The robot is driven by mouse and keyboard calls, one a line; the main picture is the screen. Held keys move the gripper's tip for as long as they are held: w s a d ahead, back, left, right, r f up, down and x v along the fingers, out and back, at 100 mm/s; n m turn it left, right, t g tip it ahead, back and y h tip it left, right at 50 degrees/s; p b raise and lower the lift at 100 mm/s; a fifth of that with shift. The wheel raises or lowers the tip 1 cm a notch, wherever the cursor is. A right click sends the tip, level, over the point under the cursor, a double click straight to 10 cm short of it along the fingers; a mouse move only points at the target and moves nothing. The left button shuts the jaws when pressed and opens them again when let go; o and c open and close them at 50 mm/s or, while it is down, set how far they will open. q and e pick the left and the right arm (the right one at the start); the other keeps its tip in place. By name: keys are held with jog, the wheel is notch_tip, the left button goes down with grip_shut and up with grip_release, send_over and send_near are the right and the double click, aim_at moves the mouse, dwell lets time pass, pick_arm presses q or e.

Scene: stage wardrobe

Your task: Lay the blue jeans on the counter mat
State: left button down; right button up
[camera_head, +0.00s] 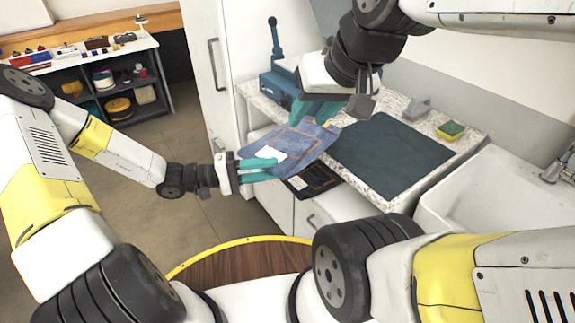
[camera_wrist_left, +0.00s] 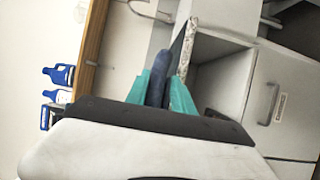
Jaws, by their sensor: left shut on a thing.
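The blue jeans (camera_head: 308,141) are a folded flat bundle with a pale patch, tilted at the counter's left front. My left gripper (camera_head: 262,169) is shut on their near left edge. In the left wrist view the jeans (camera_wrist_left: 158,82) show edge-on as a thick blue roll between the teal fingers (camera_wrist_left: 160,95). The dark green counter mat (camera_head: 390,155) lies bare on the speckled counter, right of the jeans. My right gripper (camera_head: 316,111) is above the jeans' far edge, pointing down-left; whether it touches them or is open is unclear.
A blue device (camera_head: 280,84) stands behind. A yellow-green sponge (camera_head: 451,130) and grey object (camera_head: 417,106) sit beyond the mat. A white sink (camera_head: 485,190) adjoins the right.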

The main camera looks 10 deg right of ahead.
pick_arm(q)
jog(key=s+d+m+g+y, duration=0.1)
jog(key=s+d+m+g, duration=0.2)
jog(key=s+d+g, duration=0.3)
jog(key=shift+t, duration=0.7)
jog(key=shift+w+d+f, duration=0.6)
jog(key=shift+w+d, duration=0.2)
jog(key=shift+d, duration=1.65)
jog(key=shift+w+d+f, duration=0.6)
jog(key=shift+w+d, duration=0.25)
jog(key=shift+d, duration=1.55)
jog(key=shift+w+d+f, duration=0.6)
jog(key=shift+w+d, duration=0.2)
jog(key=shift+d, duration=1.65)
jog(key=shift+f, duration=0.4)
jog(key=c, duration=1)
grip_release()
jog(key=o, duration=1)
